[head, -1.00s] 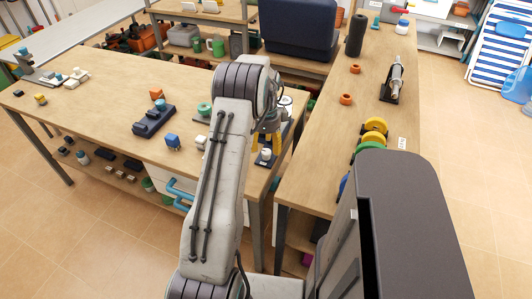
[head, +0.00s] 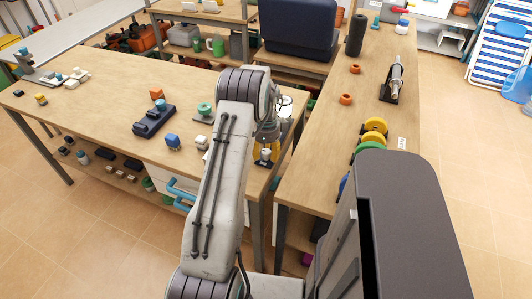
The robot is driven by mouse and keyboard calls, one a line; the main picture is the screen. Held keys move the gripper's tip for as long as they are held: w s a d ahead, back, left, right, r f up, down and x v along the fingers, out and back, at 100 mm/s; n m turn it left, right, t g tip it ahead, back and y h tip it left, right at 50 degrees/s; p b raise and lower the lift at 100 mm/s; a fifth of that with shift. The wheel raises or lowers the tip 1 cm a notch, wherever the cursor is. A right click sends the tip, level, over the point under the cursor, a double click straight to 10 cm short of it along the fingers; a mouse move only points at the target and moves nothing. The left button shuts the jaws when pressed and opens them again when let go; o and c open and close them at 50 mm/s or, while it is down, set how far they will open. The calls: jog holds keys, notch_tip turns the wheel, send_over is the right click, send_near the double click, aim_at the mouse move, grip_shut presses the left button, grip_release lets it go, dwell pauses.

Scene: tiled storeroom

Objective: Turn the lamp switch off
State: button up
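A pale round item (head: 285,101), perhaps part of the lamp, shows just behind the wrist. My arm hides much of the space around it.
The right bench (head: 318,150) holds orange rings (head: 345,99) and yellow and green discs (head: 374,125).

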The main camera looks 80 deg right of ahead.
grip_shut()
dwell(0.3)
jog(key=n+b, duration=0.1)
jog(key=n, duration=0.3)
jog(key=shift+b, duration=0.4)
jog(key=n+b, duration=0.1)
jog(key=n, duration=0.3)
jog(key=shift+n, duration=0.3)
jog(key=n, duration=0.4)
jog(key=shift+a+n+b, duration=0.1)
jog(key=shift+n+b, duration=0.2)
jog(key=shift+b, duration=0.1)
jog(key=n, duration=0.4)
jog(key=shift+n, duration=0.3)
jog(key=shift+a, duration=0.1)
